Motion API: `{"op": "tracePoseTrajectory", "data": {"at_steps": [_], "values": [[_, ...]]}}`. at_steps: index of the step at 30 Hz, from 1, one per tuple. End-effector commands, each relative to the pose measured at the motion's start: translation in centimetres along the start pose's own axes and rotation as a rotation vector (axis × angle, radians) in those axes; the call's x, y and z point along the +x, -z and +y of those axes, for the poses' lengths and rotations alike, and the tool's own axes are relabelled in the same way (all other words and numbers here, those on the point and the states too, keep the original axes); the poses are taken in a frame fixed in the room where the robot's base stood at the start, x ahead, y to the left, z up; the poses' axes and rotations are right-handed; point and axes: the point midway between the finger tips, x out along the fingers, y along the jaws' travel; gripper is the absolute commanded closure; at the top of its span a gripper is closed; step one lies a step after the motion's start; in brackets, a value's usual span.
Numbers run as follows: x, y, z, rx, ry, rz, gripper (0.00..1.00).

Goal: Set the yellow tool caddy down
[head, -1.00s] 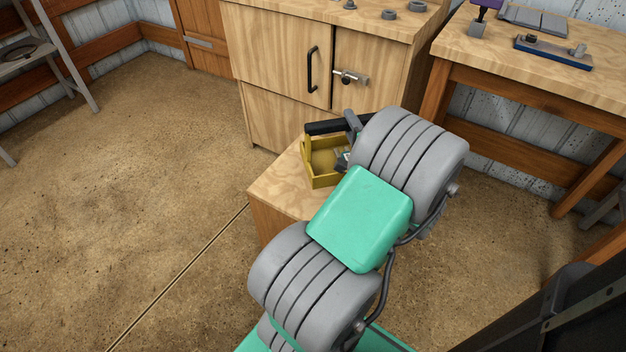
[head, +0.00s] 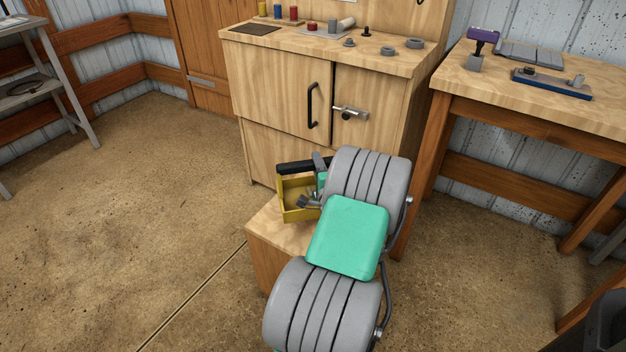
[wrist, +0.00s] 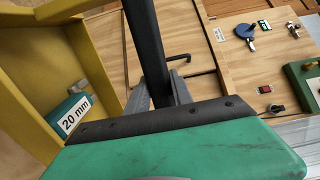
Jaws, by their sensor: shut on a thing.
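The yellow tool caddy (head: 300,215) is an open box with a black bar handle (head: 293,167). In the head view it is over the far part of a low wooden stand's top (head: 282,237); I cannot tell whether it touches. My gripper (head: 321,163) is at the handle's right part, partly hidden by my arm. In the wrist view my gripper (wrist: 163,92) is shut on the dark handle (wrist: 147,45), with the caddy's yellow wall (wrist: 88,55) at the left. A teal block marked "20 mm" (wrist: 70,112) lies inside the caddy.
A wooden cabinet (head: 275,95) with a black door handle and a latch stands right behind the caddy. Small parts sit on its top. A workbench (head: 560,105) is at the right.

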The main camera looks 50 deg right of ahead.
Motion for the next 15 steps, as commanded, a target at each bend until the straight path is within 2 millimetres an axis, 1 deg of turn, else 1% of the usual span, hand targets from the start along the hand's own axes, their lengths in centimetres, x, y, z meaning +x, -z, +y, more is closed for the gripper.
{"op": "tracePoseTrajectory", "data": {"at_steps": [1,7,12,15], "values": [[0.4,-0.3,0.4,0.000,0.005,-0.002,1.00],[1.1,-0.8,1.5,0.000,0.005,-0.001,1.00],[1.3,-0.9,4.1,0.000,0.003,0.001,1.00],[1.3,-0.9,4.9,0.001,0.004,0.000,1.00]]}}
